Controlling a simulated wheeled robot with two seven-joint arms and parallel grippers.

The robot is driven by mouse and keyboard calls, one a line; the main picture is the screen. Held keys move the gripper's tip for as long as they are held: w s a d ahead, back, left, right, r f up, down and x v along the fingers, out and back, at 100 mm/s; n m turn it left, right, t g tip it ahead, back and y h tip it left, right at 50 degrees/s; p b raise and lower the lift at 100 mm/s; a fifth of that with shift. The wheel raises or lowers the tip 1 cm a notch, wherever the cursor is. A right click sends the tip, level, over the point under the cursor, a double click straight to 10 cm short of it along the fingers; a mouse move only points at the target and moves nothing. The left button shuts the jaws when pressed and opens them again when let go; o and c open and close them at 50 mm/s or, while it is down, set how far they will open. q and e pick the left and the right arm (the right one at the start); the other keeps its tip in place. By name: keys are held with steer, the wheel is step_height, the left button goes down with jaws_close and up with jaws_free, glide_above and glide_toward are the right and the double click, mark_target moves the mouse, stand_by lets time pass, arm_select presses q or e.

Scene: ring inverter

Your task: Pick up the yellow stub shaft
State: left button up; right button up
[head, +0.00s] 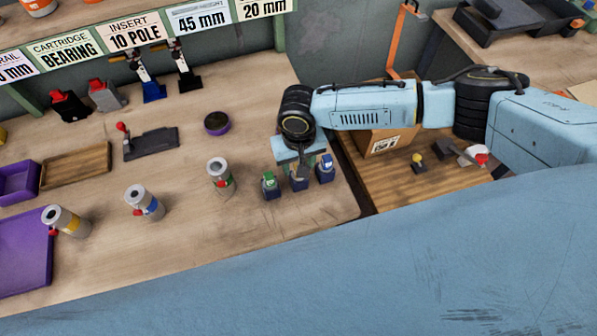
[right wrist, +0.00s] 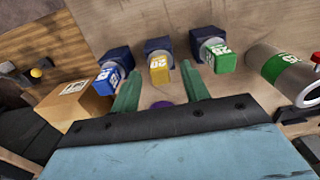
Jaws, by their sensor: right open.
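The yellow stub shaft (right wrist: 158,72) stands in a dark blue block (right wrist: 157,46), the middle one of three in the right wrist view. A blue stub (right wrist: 111,78) and a green stub (right wrist: 222,60) are in the blocks to either side. My right gripper (right wrist: 160,82) is open, its two green fingers on either side of the yellow stub in the picture. Contact cannot be told. In the head view my right gripper (head: 297,165) is above the middle block (head: 299,185) and hides the yellow stub. My left gripper is not in view.
The green stub (head: 269,182) and blue stub (head: 325,166) stand close on both sides of my right gripper. A cardboard box (head: 388,138) is to the right. The bench's front middle is clear.

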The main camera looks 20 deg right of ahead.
steer(key=shift+f, duration=1.25)
jaws_close()
